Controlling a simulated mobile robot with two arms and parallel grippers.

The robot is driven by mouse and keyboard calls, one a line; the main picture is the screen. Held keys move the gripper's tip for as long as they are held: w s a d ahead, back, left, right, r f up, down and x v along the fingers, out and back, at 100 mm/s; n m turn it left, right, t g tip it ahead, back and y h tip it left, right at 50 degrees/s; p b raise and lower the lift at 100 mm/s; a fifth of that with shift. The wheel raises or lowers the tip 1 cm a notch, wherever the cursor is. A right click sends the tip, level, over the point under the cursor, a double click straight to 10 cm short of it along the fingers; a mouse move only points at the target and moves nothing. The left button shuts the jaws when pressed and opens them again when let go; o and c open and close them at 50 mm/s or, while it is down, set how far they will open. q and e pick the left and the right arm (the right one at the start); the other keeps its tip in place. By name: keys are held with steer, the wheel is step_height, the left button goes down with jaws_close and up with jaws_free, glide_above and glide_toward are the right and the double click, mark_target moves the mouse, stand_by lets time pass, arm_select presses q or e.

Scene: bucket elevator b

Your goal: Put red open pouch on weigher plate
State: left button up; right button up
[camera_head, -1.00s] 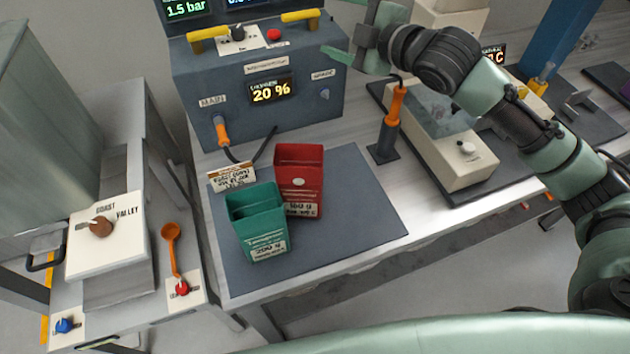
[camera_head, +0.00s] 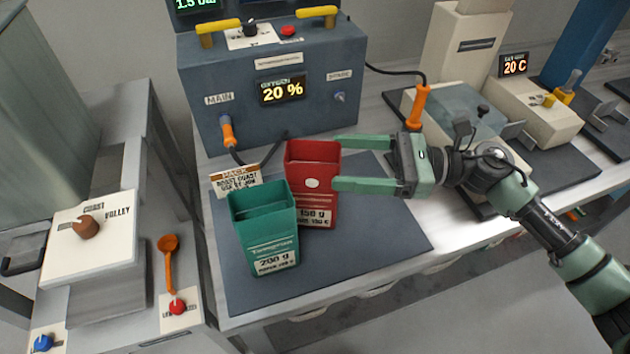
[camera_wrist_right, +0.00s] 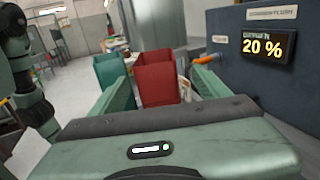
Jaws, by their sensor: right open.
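The red open pouch (camera_head: 313,163) stands upright on the dark mat, just behind and right of the green open pouch (camera_head: 262,229). My right gripper (camera_head: 336,164) is open and comes in from the right, with its fingertips at the red pouch's right side. In the right wrist view the red pouch (camera_wrist_right: 157,80) shows ahead between the two fingers, and the green pouch (camera_wrist_right: 109,70) shows to its left. I cannot tell whether the fingers touch the red pouch. My left gripper is not in view. I cannot make out a weigher plate for certain.
The dark mat (camera_head: 385,240) has free room right of the pouches. A grey box reading 20 % (camera_head: 270,95) stands behind.

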mark_target(288, 159)
steer(key=a+p, duration=0.1)
steer(key=a, duration=0.2)
steer(key=a+p, duration=0.1)
steer(key=a, duration=0.1)
steer(key=shift+a+r+p, duration=0.3)
steer(key=shift+a+r, duration=0.05)
steer(key=shift+r, duration=0.05)
steer(key=shift+a+f, duration=0.1)
steer(key=shift+a, duration=0.2)
steer(key=c, duration=1.1)
